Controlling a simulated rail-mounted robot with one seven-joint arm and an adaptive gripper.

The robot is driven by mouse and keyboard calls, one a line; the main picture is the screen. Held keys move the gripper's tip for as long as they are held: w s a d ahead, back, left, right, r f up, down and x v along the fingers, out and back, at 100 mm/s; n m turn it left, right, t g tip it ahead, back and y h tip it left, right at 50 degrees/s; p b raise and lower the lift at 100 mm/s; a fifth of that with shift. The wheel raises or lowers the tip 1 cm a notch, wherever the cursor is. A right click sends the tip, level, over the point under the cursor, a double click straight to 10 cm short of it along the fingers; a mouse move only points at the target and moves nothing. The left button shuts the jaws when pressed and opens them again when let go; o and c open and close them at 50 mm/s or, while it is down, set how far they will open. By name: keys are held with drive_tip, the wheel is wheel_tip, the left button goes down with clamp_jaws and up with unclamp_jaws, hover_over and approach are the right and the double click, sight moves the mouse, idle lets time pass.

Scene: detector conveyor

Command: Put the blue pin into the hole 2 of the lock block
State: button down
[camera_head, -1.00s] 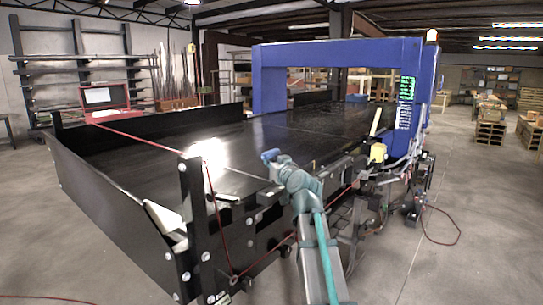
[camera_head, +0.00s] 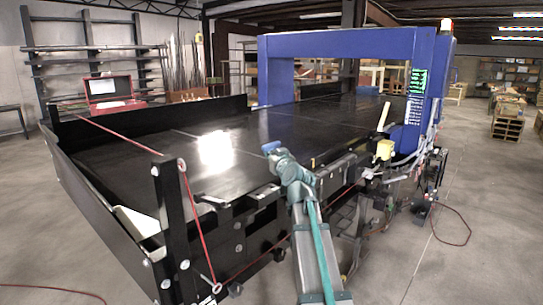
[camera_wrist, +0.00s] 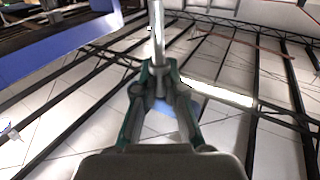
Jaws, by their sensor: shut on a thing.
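In the wrist view, my gripper (camera_wrist: 163,74) is shut on a thin, straight rod (camera_wrist: 157,28) that sticks out past the fingertips. The rod looks pale grey here, so I cannot tell by colour whether it is the blue pin. In the head view, my arm reaches to the near side of the conveyor, with a small blue part at its far end. The fingers and the rod cannot be made out there. I cannot make out the lock block or its hole 2 in either view.
The black conveyor bed (camera_head: 180,150) lies left of and beyond my arm. A blue scanner arch (camera_head: 345,44) spans it farther back. A red case (camera_head: 112,97) stands at the far left.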

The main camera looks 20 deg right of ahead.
drive_tip(key=shift+f+b, duration=0.15)
drive_tip(key=shift+b, duration=0.25)
wheel_tip(320, 180, down, 5)
drive_tip(key=b, duration=0.4)
drive_tip(key=shift+r+b, duration=0.2)
drive_tip(key=shift+b, duration=0.15)
drive_tip(key=shift+f+b, duration=2.35)
drive_tip(key=c, duration=1.2)
unclamp_jaws()
drive_tip(key=shift+r, duration=0.1)
drive_tip(key=shift+s, duration=0.1)
drive_tip(key=s+a, duration=0.1)
drive_tip(key=s, duration=1)
drive_tip(key=shift+s, duration=0.4)
drive_tip(key=shift+a, duration=0.1)
